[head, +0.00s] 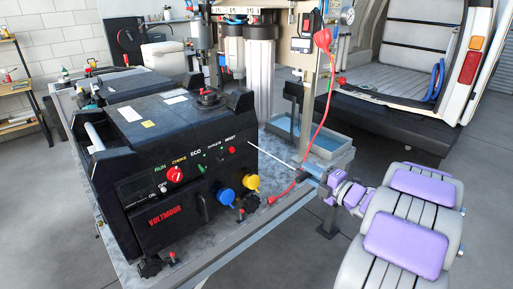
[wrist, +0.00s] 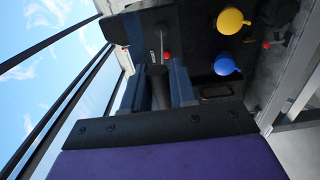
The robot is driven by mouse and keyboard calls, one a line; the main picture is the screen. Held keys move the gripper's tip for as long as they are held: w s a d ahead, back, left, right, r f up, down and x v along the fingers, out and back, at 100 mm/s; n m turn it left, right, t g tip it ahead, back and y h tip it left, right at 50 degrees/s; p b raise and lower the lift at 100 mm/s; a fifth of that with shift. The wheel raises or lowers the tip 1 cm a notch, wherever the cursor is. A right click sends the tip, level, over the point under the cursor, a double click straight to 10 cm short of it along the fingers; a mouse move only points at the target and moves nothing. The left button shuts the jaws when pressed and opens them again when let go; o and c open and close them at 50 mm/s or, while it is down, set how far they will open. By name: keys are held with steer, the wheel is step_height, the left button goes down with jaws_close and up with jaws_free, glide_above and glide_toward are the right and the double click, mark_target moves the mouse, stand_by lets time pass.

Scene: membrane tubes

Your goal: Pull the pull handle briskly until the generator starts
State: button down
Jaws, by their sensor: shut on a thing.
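The generator (head: 150,165), a black box with a red VOLTMOUR label, stands on the metal bench. A thin pale pull cord (head: 275,158) runs from its right side to my gripper (head: 304,179). My gripper is shut on the dark pull handle (wrist: 158,88), away from the generator's side. In the wrist view the handle sits between the two blue-grey fingers of my gripper (wrist: 156,85), with the generator panel (wrist: 195,40) beyond. In the head view the handle is mostly hidden by the fingers. The frames do not show whether the engine runs.
Yellow (head: 251,182) and blue (head: 225,196) capped sockets face the front. A red hose (head: 330,95) hangs down close to my gripper. Filter housings (head: 260,75) and a grey tray (head: 335,158) stand behind. A van (head: 425,50) is at the back right. Open floor lies at right.

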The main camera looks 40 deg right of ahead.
steer(key=w, duration=0.7)
steer(key=w+a, duration=0.1)
steer(key=w, duration=0.7)
steer(key=w+a, duration=0.1)
steer(key=w, duration=0.6)
steer(key=shift+w+f, duration=0.2)
steer(key=shift+f, duration=0.15)
steer(key=c, duration=1.4)
jaws_free()
steer(key=o, duration=0.3)
steer(key=shift+w+d, duration=0.1)
steer(key=o, duration=0.4)
steer(key=shift+r, duration=0.2)
steer(key=shift+s+d, duration=0.2)
steer(key=shift+s, duration=2.05)
steer(key=shift+s+d, duration=0.15)
steer(key=shift+s, duration=2.1)
steer(key=shift+r, duration=0.1)
